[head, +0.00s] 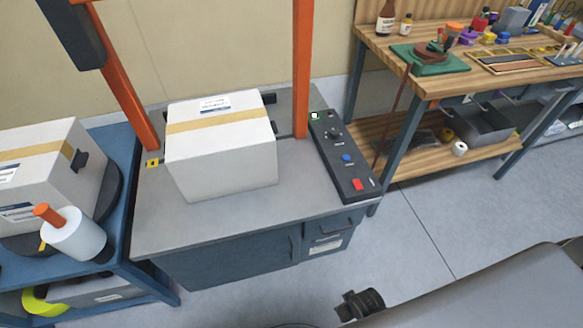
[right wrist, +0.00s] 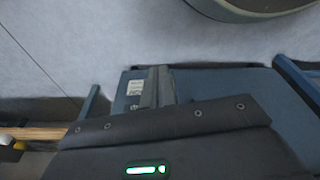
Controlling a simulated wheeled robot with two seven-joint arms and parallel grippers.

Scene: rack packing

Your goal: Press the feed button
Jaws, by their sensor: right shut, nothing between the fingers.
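The control panel (head: 341,152) is a dark strip on the right side of the grey machine table in the head view. It carries a small lit green-white button (head: 314,116), a black knob (head: 333,132), a blue button (head: 347,158) and a red button (head: 358,184). I cannot read which is the feed button. My right gripper (right wrist: 157,84) shows in the right wrist view, its grey fingers shut and empty in front of the blue cabinet (right wrist: 215,84). The panel does not show there. My left gripper is not in view.
A taped white box (head: 221,150) sits on the machine table (head: 300,190) between orange posts (head: 301,70). Another box (head: 50,165) stands at left beside a white roll (head: 73,235). A wooden workbench (head: 430,75) with tools is at right. Grey floor (head: 430,220) lies open in front.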

